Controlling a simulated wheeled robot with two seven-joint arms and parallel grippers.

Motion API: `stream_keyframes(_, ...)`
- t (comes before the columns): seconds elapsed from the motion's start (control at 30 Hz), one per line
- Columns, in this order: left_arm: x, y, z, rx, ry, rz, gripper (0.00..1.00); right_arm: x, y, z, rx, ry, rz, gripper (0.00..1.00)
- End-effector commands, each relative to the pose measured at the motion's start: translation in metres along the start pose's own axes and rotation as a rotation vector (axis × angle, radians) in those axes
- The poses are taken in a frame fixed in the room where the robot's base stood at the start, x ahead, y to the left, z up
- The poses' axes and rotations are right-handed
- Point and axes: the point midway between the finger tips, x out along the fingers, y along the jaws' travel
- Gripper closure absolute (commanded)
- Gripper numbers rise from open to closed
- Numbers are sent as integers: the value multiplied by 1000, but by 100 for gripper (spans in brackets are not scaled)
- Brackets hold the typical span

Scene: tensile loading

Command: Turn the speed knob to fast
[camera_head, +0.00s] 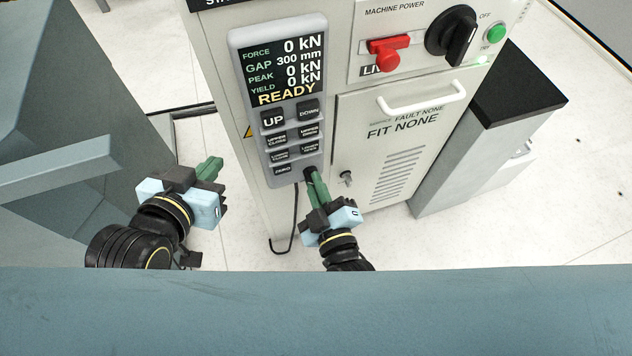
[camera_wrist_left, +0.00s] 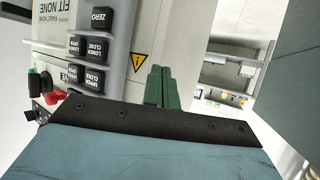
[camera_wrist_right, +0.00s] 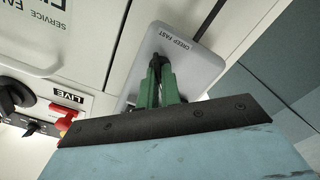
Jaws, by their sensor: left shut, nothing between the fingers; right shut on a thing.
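The speed knob (camera_head: 309,171) is a small dark knob at the lower end of the grey control pendant (camera_head: 240,50). My right gripper (camera_head: 314,180) has its green fingers shut on the knob. The knob's pointer direction cannot be made out. My left gripper (camera_head: 214,166) is shut and empty, left of the pendant and apart from it. Its closed green fingers (camera_wrist_left: 161,76) also show in the left wrist view.
Above the knob are several black buttons (camera_head: 282,170) and a display (camera_head: 285,70) reading READY. A keyed lock (camera_head: 346,178), red switch (camera_head: 388,50), black rotary switch (camera_head: 452,35) and white door handle (camera_head: 422,98) are to the right. A cable (camera_head: 295,225) hangs below the pendant.

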Motion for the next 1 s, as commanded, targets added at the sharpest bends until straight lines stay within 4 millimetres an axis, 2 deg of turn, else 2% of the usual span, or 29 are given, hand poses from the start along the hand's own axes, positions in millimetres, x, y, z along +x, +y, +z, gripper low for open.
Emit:
stream_keyframes(0.27, -25, -13, 61, -6, -383, -33, 100, 0, 2, -2, 175, 1, 0, 100)
stream_keyframes(0.4, -49, -18, 92, -14, -592, -49, 100, 0, 2, -3, 286, 2, 0, 100)
stream_keyframes(0.57, -82, -24, 121, -26, -815, -66, 100, 1, 2, -3, 423, 2, 0, 100)
stream_keyframes(0.8, -61, -32, 146, -12, -837, -76, 100, 1, 2, -2, 651, 2, 0, 100)
stream_keyframes(1.0, -51, -37, 162, -6, -847, -81, 100, 1, 2, -2, 842, 3, 0, 100)
